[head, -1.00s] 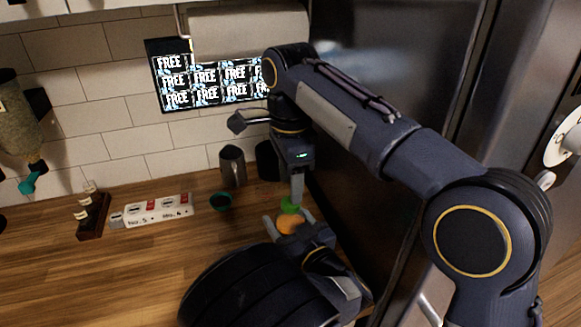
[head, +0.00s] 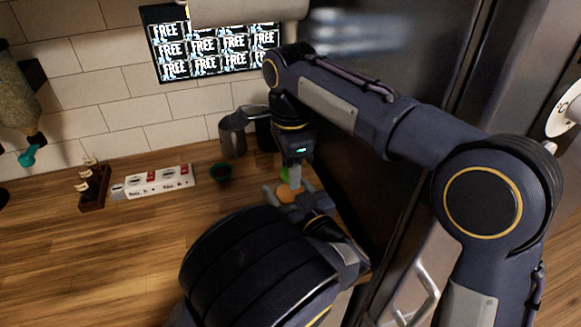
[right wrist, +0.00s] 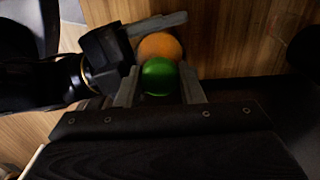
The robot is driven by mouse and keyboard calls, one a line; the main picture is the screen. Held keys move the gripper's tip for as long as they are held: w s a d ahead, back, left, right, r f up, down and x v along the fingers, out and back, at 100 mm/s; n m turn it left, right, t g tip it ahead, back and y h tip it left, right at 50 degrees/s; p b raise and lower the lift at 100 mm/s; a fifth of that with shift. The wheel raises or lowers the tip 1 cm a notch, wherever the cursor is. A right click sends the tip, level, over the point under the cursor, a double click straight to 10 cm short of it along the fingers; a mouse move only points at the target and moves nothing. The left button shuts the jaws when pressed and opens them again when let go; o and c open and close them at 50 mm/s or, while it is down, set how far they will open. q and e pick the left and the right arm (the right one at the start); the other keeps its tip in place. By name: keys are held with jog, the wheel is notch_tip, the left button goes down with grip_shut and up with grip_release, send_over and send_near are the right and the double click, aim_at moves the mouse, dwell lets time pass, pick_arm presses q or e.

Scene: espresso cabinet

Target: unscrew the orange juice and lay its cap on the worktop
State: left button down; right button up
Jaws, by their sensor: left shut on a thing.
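The orange juice bottle shows only its orange body (head: 289,193) and green cap (head: 285,174) in the head view. Its orange body (right wrist: 160,46) and cap (right wrist: 160,77) also show in the right wrist view. My left gripper (head: 290,195) is shut on the orange body from the front. My right gripper (head: 294,180) points down at the cap from above. In the right wrist view its fingers (right wrist: 160,88) stand on either side of the cap, very near it; firm contact is unclear. The bottle's lower part is hidden.
The wooden worktop (head: 110,240) is clear at the left and front. The dark fridge side (head: 385,60) is close at right.

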jog(key=shift+c, duration=0.5)
jog(key=n, duration=1.4)
jog(key=shift+r, duration=0.1)
jog(key=n, duration=0.4)
jog(key=shift+n, duration=0.4)
jog(key=o, duration=1.1)
